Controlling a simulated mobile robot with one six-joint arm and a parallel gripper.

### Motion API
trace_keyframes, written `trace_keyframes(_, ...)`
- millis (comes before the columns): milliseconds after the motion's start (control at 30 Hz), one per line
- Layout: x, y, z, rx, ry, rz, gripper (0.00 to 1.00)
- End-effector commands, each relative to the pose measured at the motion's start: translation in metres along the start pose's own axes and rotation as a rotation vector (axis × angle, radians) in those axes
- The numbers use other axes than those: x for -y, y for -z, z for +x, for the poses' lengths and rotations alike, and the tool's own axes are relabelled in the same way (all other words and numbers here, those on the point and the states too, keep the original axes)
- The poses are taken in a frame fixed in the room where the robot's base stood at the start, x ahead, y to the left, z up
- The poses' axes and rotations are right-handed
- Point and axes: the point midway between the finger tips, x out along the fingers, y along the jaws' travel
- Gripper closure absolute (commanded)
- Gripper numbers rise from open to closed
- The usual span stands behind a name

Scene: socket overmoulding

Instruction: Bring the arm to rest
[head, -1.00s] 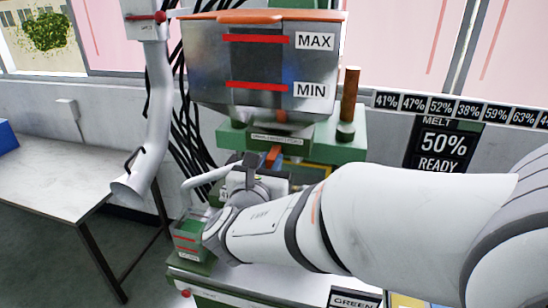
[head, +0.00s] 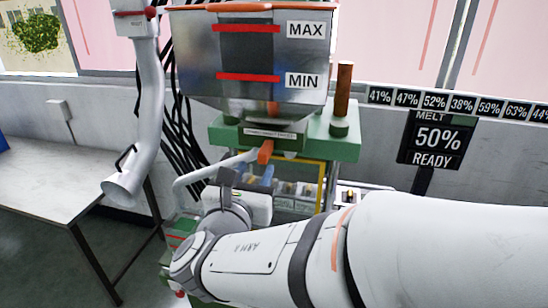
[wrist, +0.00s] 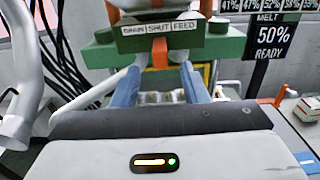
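My gripper (wrist: 161,70) shows in the wrist view as two blue fingers set well apart, with a clear gap and nothing held between them. It points toward the green machine block (wrist: 110,52) with its DRAIN, SHUT, FEED label. An orange lever (wrist: 160,52) shows beyond the gap and looks apart from the fingers. In the head view my white arm (head: 265,265) reaches from the lower right to the front of the machine. The blue fingers are partly visible there, below the orange lever (head: 265,152). My wrist hides part of the machine front.
A metal hopper (head: 200,55) marked MAX and MIN stands above. A white duct (head: 150,110) hangs at left beside dark cables. A white table (head: 60,185) is at left. The melt display (head: 437,140) reads 50% READY. A yellow-framed opening (head: 322,185) lies behind my wrist.

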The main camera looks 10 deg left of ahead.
Motion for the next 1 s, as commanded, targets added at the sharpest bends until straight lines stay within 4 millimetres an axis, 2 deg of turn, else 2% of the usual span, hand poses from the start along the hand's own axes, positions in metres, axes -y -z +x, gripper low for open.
trace_keyframes(100,0.0,0.001,-0.013,0.0,-0.002,0.0,0.6)
trace_keyframes(200,0.0,0.001,-0.017,0.0,0.0,0.0,0.6)
trace_keyframes(500,0.001,0.0,-0.018,-0.001,0.002,0.0,0.6)
trace_keyframes(600,0.012,0.003,-0.012,-0.021,0.034,0.023,0.6)
trace_keyframes(667,0.03,0.007,-0.005,-0.054,0.087,0.065,0.6)
trace_keyframes(767,0.082,0.021,0.009,-0.143,0.247,0.199,0.6)
trace_keyframes(833,0.128,0.036,0.014,-0.215,0.399,0.337,0.6)
trace_keyframes(900,0.171,0.052,0.012,-0.276,0.557,0.497,0.6)
trace_keyframes(1000,0.223,0.074,-0.002,-0.338,0.782,0.739,0.6)
